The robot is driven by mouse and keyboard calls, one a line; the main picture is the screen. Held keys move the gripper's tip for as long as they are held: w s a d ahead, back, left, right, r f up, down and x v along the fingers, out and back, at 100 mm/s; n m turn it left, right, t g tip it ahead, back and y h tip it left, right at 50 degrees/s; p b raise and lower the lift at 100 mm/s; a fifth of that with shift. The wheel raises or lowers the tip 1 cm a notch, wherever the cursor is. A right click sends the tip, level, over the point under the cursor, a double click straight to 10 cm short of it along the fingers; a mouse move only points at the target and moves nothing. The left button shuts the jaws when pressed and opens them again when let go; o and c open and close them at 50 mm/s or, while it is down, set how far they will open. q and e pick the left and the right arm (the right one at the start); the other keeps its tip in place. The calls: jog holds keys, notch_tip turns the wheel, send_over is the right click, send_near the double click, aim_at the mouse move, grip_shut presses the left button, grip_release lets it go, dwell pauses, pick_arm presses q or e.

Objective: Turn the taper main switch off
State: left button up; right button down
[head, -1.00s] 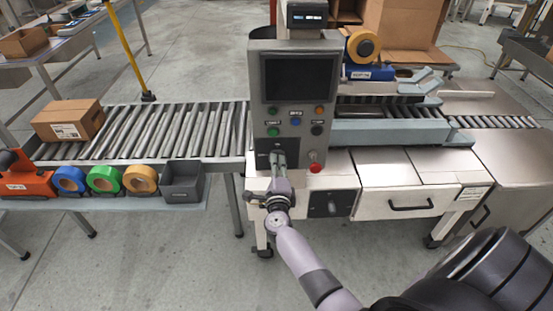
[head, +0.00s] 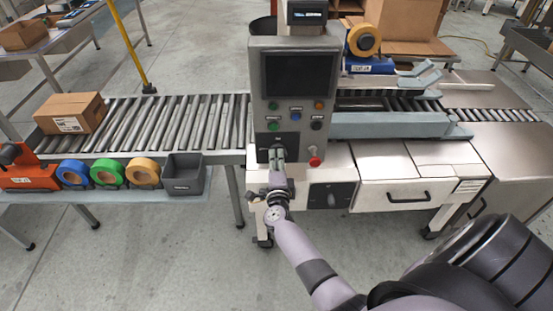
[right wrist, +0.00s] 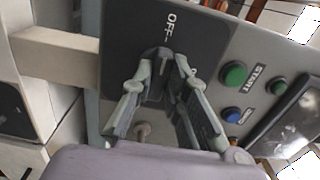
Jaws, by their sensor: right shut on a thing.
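The taper's grey control panel (head: 260,105) stands in the middle of the head view, with a dark screen and coloured buttons. The main switch (right wrist: 157,60) is a dark knob on a black plate (right wrist: 205,38) marked OFF, seen in the right wrist view. My right gripper (right wrist: 160,80) is at the plate, its fingers on either side of the knob and shut on it. In the head view the right gripper (head: 277,156) covers the switch. Which mark the knob points to is unclear. My left gripper is not in view.
A red button (head: 314,161) sits just right of the gripper. Green (right wrist: 235,73) and blue (right wrist: 231,115) buttons are close to the fingers. A roller conveyor (head: 170,122) with a cardboard box (head: 70,112) runs left. A drawer (head: 405,182) is at right.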

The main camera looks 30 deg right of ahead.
jog(key=shift+f, duration=0.1)
jog(key=c, duration=1.6)
grip_release()
jog(key=shift+o, duration=0.2)
jog(key=v, duration=1.2)
jog(key=shift+s, duration=0.1)
